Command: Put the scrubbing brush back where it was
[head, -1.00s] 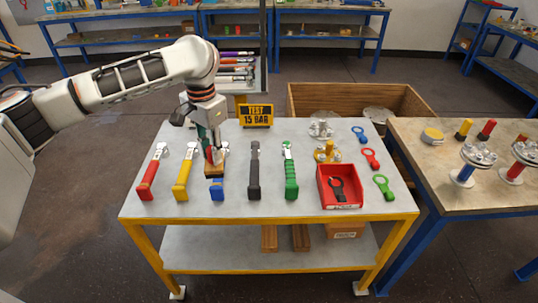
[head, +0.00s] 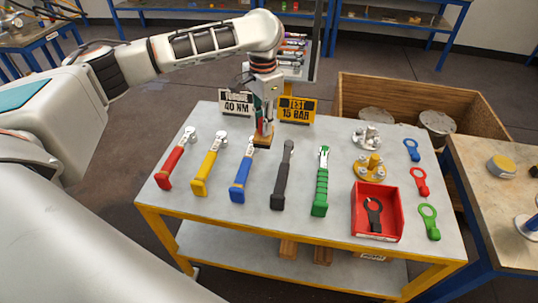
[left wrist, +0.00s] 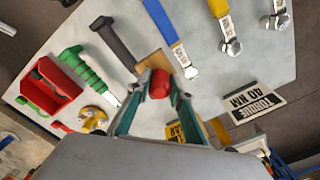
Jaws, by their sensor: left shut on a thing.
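My left gripper (head: 264,122) is shut on the scrubbing brush (head: 262,141), a tan wooden block with a red grip. My right gripper is not in view.
The table (head: 330,232) holds a row of wrenches: red (head: 171,166), yellow (head: 205,172), blue (head: 241,178), black (head: 282,182), green (head: 320,188). Behind stand a TORQUE 40 NM sign (head: 236,103) and a TEST 15 BAR sign (head: 297,110). A red tray (head: 394,226) is at front right.

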